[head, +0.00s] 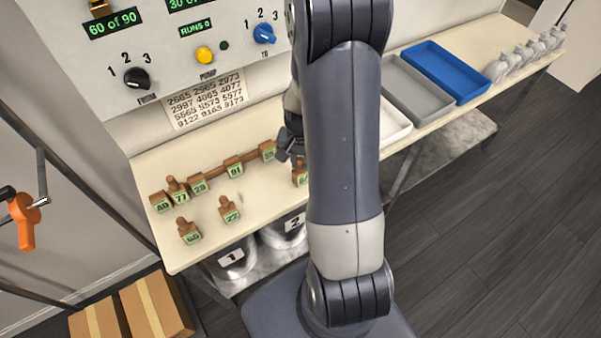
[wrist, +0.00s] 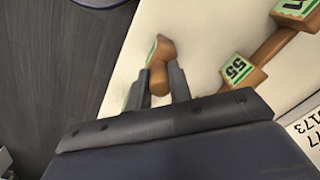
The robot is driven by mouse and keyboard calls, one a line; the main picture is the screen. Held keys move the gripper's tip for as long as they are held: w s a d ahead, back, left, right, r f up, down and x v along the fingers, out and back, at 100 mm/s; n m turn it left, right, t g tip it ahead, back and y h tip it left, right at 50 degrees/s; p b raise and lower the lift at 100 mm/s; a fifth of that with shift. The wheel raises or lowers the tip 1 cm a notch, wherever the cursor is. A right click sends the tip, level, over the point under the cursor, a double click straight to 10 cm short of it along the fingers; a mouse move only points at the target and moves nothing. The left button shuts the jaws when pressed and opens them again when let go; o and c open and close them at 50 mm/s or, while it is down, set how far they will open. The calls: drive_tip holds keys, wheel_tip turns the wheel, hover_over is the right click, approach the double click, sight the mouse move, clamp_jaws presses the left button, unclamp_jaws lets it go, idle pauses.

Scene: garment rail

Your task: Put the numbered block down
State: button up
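The numbered block (head: 299,176) is a small wooden block with a knob and a green label, partly hidden behind my arm in the head view. Its number cannot be read in full. In the wrist view the block (wrist: 162,48) lies just beyond my fingertips, with its round knob between them. My gripper (wrist: 159,80) has a finger against each side of the knob and appears shut on it. In the head view my gripper (head: 290,148) is just above the block, over the cream table (head: 275,205). I cannot tell whether the block touches the table.
Similar blocks stand along a wooden strip (head: 213,172) behind; block 55 (wrist: 238,70) is nearby. Blocks 60 (head: 189,231) and 22 (head: 229,211) stand in front, with bare table around. White, grey (head: 418,90) and blue (head: 447,72) trays lie right. The control panel (head: 150,60) rises behind.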

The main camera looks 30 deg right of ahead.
clamp_jaws()
